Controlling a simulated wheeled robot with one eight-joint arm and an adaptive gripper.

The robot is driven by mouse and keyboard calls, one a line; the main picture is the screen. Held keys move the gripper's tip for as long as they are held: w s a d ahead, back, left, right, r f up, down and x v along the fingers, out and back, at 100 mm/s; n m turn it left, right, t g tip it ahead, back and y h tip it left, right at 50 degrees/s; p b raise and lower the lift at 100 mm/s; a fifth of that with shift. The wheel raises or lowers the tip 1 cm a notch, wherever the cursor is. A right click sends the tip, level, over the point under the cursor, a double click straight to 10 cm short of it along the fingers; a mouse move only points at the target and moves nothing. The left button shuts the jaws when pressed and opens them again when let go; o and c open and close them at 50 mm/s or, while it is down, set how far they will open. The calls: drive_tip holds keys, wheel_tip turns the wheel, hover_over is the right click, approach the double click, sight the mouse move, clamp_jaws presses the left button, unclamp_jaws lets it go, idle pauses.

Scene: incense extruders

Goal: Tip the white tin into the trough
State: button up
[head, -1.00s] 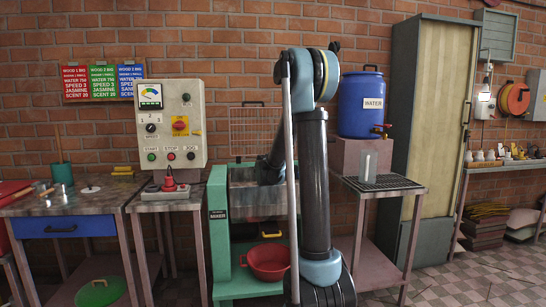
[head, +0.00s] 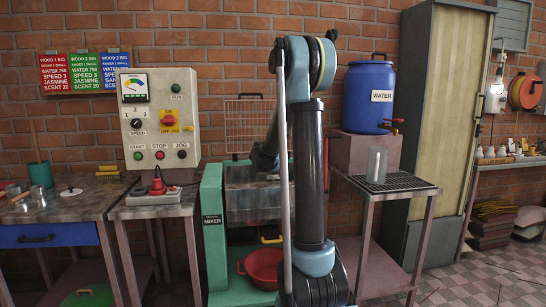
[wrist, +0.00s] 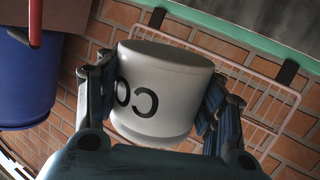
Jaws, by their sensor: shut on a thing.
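In the wrist view my gripper (wrist: 150,95) is shut on the white tin (wrist: 165,70), with one finger on each side. Dark letters on the tin's side look turned over in the picture. The tin's contents and opening cannot be made out. In the head view the metal trough (head: 238,205) sits in the green mixer (head: 213,245), partly hidden behind my arm. My gripper and the tin are hidden there too. The wrist view seems upside down, and a green mixer edge (wrist: 245,35) shows at its upper right.
A pink wire grid (wrist: 262,90) is against the brick wall. A blue water barrel (head: 368,85) stands at right, above a drip shelf with a clear jug (head: 377,163). A control panel (head: 158,120) stands left of the mixer. A red basin (head: 263,270) is below the trough.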

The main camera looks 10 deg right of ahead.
drive_tip(key=shift+s+d+r+n+g, duration=0.2)
drive_tip(key=shift+r+n+g, duration=0.15)
drive_tip(key=shift+n, duration=0.25)
drive_tip(key=shift+s+d+r+n+g, duration=0.15)
drive_tip(key=shift+r+n+g, duration=0.15)
drive_tip(key=shift+n, duration=0.3)
drive_tip(key=n, duration=0.1)
drive_tip(key=n+g+h, duration=0.1)
drive_tip(key=n+g, duration=0.1)
drive_tip(key=shift+s+r+n+g+h, duration=0.1)
drive_tip(key=shift+r+n+g+h, duration=0.15)
drive_tip(key=shift+n+h, duration=0.15)
drive_tip(key=n, duration=0.1)
drive_tip(key=n+g+h, duration=0.1)
drive_tip(key=n, duration=0.1)
drive_tip(key=shift+w+a+f+g+h, duration=0.1)
drive_tip(key=shift+w+a+g+h, duration=0.2)
drive_tip(key=shift+w+a+h, duration=0.1)
drive_tip(key=n+h, duration=0.1)
drive_tip(key=w+a+n+g, duration=0.1)
drive_tip(key=n, duration=0.1)
drive_tip(key=shift+h, duration=0.4)
drive_tip(key=shift+s, duration=0.1)
idle(0.3)
